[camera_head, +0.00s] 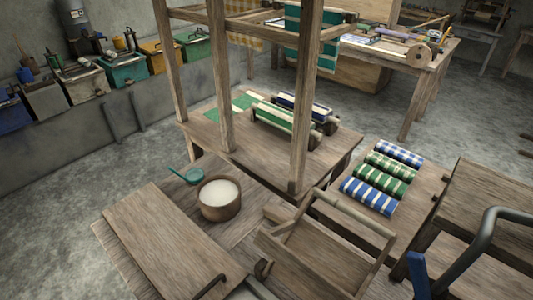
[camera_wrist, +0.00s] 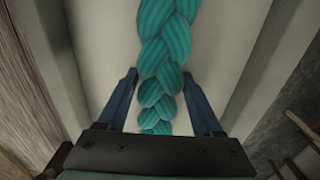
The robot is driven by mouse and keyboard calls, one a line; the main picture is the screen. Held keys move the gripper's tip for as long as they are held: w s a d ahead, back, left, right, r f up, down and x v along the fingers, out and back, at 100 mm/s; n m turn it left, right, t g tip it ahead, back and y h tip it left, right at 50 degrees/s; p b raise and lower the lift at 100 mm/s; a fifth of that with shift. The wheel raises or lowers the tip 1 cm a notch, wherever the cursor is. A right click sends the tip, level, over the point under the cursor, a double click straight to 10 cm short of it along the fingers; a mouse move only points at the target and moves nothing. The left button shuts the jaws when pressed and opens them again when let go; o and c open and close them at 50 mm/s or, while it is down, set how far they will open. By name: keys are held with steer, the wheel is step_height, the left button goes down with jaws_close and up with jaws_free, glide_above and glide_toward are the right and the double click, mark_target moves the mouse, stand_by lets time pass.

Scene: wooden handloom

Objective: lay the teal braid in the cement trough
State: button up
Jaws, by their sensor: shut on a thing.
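In the wrist view the teal braid (camera_wrist: 167,40) hangs or lies lengthwise between the two blue fingers of my gripper (camera_wrist: 160,76), which is shut on it. The braid runs from the top edge down toward the palm. Behind it is a pale channel with sloping side walls, which looks like the cement trough (camera_wrist: 108,35). I cannot tell whether the braid touches its floor. The head view does not clearly show the braid or my gripper.
In the head view a wooden bowl of white contents (camera_head: 220,199) and a teal ladle (camera_head: 190,175) sit on a low platform. Rolled checked cloths (camera_head: 367,196) lie on a bench at right. Loom posts (camera_head: 302,120) rise mid-view. Grey floor is open at left.

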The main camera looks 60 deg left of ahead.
steer(key=o, duration=1.2)
steer(key=shift+c, duration=0.2)
step_height(320, 180, up, 13)
steer(key=shift+s, duration=0.1)
